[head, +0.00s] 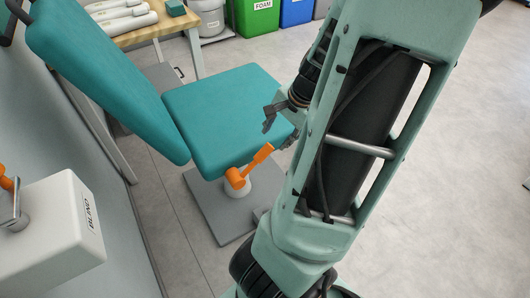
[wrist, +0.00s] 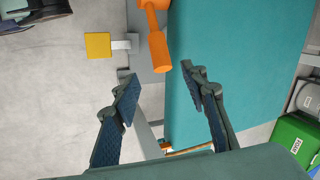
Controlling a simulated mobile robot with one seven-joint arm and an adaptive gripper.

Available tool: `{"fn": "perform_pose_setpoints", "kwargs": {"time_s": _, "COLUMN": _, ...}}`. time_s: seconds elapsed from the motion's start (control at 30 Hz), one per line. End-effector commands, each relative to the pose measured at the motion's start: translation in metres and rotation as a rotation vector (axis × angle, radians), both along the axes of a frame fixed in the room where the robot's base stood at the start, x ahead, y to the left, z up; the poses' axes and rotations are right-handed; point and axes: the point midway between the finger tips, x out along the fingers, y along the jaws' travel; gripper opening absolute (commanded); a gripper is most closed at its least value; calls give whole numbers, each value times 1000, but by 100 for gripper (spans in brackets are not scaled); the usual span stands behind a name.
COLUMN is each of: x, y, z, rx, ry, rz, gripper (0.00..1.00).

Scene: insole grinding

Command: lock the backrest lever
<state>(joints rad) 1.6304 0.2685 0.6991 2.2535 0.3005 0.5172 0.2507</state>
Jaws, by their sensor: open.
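My gripper (head: 277,125) is over the right edge of the seat. In the wrist view my gripper (wrist: 160,78) is open and empty, its fingers spread to either side of the line of the handle, whose end is just ahead. I cannot tell the exact gap.
A white box (head: 50,235) with a lettered label and an orange-handled fitting stands at the left. A wooden table (head: 128,28) with white rolls is behind. A green FOAM bin (head: 254,18) and a blue bin (head: 296,12) stand at the back. Floor at right is clear.

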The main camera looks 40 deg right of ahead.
Motion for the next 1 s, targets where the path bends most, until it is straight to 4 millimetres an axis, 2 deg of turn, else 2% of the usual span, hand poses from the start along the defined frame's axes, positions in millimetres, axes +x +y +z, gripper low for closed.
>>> {"fn": "perform_pose_setpoints", "kwargs": {"time_s": 0.17, "x": 6, "y": 3, "z": -16, "rx": 6, "ry": -3, "rz": 1, "gripper": 40}}
{"fn": "perform_pose_setpoints", "kwargs": {"time_s": 0.4, "x": 22, "y": 5, "z": -60, "rx": 7, "ry": -4, "rz": 3, "gripper": 40}}
{"fn": "perform_pose_setpoints", "kwargs": {"time_s": 0.6, "x": 34, "y": 6, "z": -89, "rx": 6, "ry": -3, "rz": 2, "gripper": 40}}
{"fn": "perform_pose_setpoints", "kwargs": {"time_s": 0.8, "x": 39, "y": 6, "z": -101, "rx": 4, "ry": -3, "rz": 1, "gripper": 40}}
{"fn": "perform_pose_setpoints", "kwargs": {"time_s": 1.0, "x": 40, "y": 6, "z": -101, "rx": 4, "ry": -3, "rz": -1, "gripper": 40}}
